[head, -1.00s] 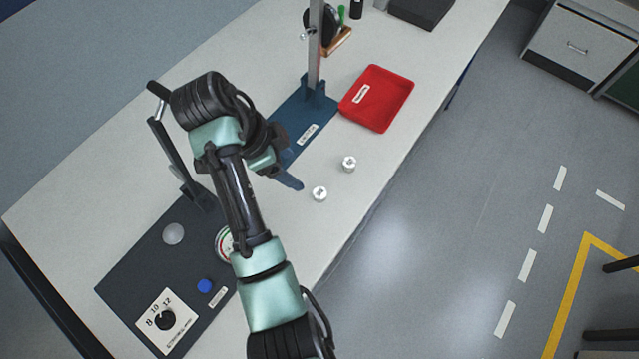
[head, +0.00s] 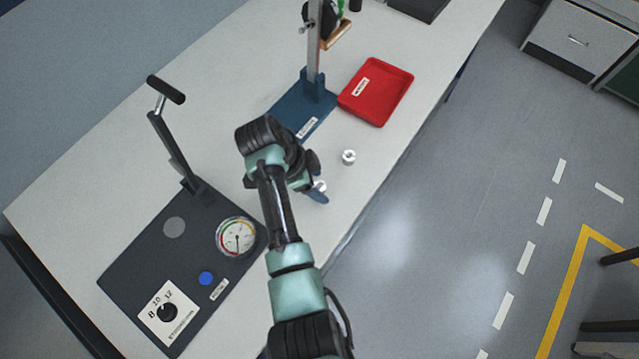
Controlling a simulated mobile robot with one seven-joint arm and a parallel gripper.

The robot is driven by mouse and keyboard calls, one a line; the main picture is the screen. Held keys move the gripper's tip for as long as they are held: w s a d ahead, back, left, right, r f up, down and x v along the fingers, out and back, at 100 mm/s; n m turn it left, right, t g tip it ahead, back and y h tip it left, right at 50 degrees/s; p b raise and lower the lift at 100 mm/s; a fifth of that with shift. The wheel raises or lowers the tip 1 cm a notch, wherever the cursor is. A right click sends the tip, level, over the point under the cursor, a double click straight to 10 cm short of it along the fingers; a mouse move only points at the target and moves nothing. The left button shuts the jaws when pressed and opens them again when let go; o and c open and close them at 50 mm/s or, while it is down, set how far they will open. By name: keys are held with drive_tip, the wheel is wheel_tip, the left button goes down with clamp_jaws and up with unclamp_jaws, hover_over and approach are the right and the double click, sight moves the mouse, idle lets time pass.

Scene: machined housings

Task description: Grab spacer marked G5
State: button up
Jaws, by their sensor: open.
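Two small silvery spacers are on the light bench top in the head view. One spacer (head: 349,157) stands in full view, to the right of my gripper. The other spacer (head: 321,186) is partly hidden by my gripper. The markings are too small to read, so I cannot tell which one is G5. My gripper (head: 316,182) is open, with a blue finger showing beside the partly hidden spacer. I cannot tell whether it touches that spacer or is above it.
A red tray (head: 378,117) lies beyond the spacers, beside a blue-based stand (head: 290,112) with an upright column. A dark panel (head: 130,283) with a lever, gauge, blue button and dial is at the left. The bench's front edge (head: 385,195) runs close to the spacers.

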drive_tip(key=shift+d+f, duration=0.15)
drive_tip(key=shift+f, duration=0.2)
clamp_jaws()
